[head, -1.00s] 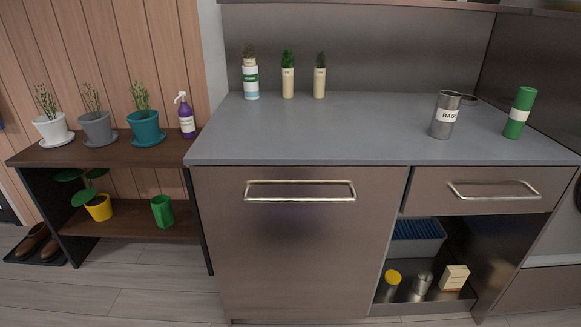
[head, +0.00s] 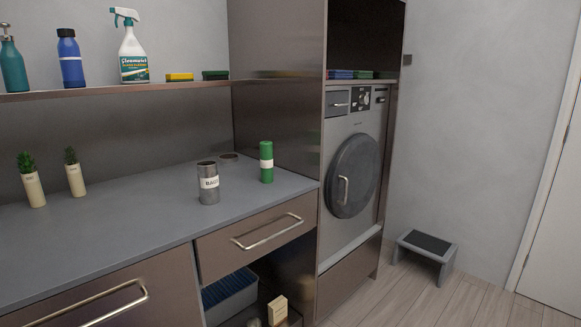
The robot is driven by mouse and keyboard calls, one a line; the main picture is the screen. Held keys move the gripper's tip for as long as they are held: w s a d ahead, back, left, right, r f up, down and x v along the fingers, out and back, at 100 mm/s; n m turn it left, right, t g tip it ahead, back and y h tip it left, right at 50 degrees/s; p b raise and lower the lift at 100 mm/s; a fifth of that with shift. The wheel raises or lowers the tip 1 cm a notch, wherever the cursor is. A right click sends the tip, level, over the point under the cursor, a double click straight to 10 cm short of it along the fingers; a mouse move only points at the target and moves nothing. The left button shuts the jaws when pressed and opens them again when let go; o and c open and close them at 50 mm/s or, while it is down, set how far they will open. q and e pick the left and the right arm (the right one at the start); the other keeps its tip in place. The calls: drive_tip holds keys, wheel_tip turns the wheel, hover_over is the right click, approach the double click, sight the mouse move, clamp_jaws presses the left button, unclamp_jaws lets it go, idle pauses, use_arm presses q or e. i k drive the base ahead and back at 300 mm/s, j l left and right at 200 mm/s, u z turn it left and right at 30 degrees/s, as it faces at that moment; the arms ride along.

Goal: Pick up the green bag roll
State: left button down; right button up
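The green bag roll (head: 266,162) stands upright on the grey counter (head: 130,236), near its right end. It is a green cylinder with a white label band. A grey metal canister labelled BAGS (head: 208,184) stands to its left, with a gap between them. Neither of my grippers shows in the head view.
A round lid-like disc (head: 229,157) lies behind the canister. A tall cabinet wall (head: 277,98) rises behind the roll. A shelf (head: 150,88) with bottles and sponges hangs above the counter. A washing machine (head: 354,165) and a step stool (head: 427,250) are to the right. The counter's front is clear.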

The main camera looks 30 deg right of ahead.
sight(266, 159)
drive_tip(key=z, duration=0.85)
drive_tip(key=i+l+u, duration=0.1)
drive_tip(key=i+u, duration=0.35)
drive_tip(key=i+l+u, duration=0.2)
drive_tip(key=u, duration=0.2)
drive_tip(key=i+l+u, duration=0.65)
drive_tip(key=u, duration=0.2)
drive_tip(key=l, duration=0.1)
